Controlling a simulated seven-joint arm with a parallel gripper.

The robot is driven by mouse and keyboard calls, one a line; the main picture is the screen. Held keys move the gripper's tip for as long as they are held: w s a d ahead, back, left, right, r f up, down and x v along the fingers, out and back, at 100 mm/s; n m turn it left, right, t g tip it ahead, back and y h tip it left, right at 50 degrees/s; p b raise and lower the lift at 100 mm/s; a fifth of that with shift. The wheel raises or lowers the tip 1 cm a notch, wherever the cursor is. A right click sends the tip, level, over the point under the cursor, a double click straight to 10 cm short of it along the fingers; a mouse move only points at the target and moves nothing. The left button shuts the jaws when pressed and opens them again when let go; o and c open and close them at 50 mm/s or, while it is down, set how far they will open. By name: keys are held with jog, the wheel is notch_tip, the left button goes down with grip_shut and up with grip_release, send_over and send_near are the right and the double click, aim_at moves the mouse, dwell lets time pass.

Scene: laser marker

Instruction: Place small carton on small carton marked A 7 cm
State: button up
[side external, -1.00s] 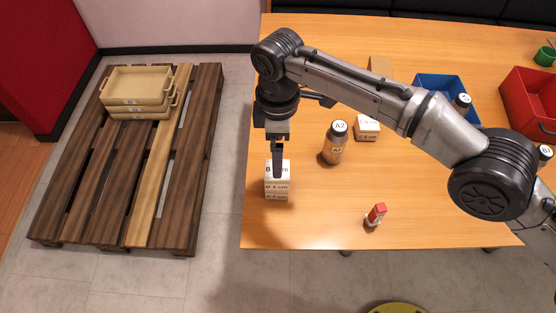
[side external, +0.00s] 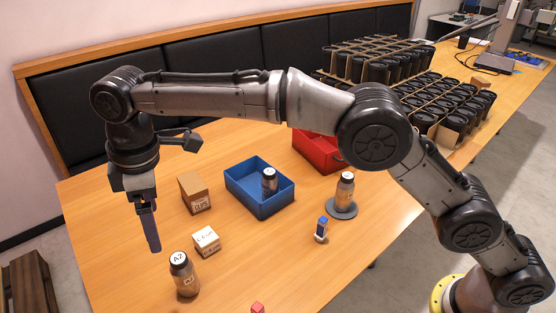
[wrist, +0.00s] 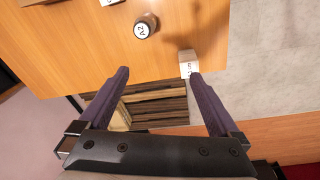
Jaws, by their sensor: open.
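My gripper (side external: 155,248) points down above the near left part of the table. In the wrist view my gripper (wrist: 159,75) is open, with its two dark fingers wide apart and nothing between them. A white carton (wrist: 188,63) with a partly readable "cm" label stands at the table edge, beside the right fingertip in the picture; I cannot tell its distance. The side view does not show this carton. A small white carton with a C label (side external: 206,241) stands apart, right of my gripper. I cannot read a carton marked A.
A bottle marked A2 (side external: 184,274) stands close to my gripper. A brown box (side external: 193,193), a blue bin (side external: 260,190) holding a bottle, a red bin (side external: 318,151) and a blue-topped stamp (side external: 321,229) stand farther off. A pallet (side external: 28,285) lies beyond the table's left edge.

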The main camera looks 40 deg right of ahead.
jog(key=s+d+r+m+t, duration=0.1)
jog(key=s+d+r+m, duration=0.25)
jog(key=d, duration=0.55)
jog(key=s+d+r+m+t, duration=0.15)
jog(key=d+r, duration=0.25)
jog(key=d, duration=0.5)
jog(key=s+d+r+m, duration=0.3)
jog(key=s+d+r, duration=0.1)
jog(key=d, duration=0.5)
jog(key=s+d+f+m, duration=0.2)
jog(key=s+d, duration=0.2)
jog(key=s, duration=0.2)
jog(key=s+d+f+m+t, duration=0.1)
jog(key=s+d+f+m, duration=0.1)
jog(key=s, duration=0.4)
jog(key=s+d+f+m+t, duration=0.1)
jog(key=s+d+f+m, duration=0.1)
jog(key=s+d+f, duration=0.2)
jog(key=s+d, duration=0.2)
jog(key=s, duration=0.1)
jog(key=shift+d+f+h, duration=0.25)
jog(key=shift+d+h, duration=0.1)
jog(key=shift+h, duration=0.05)
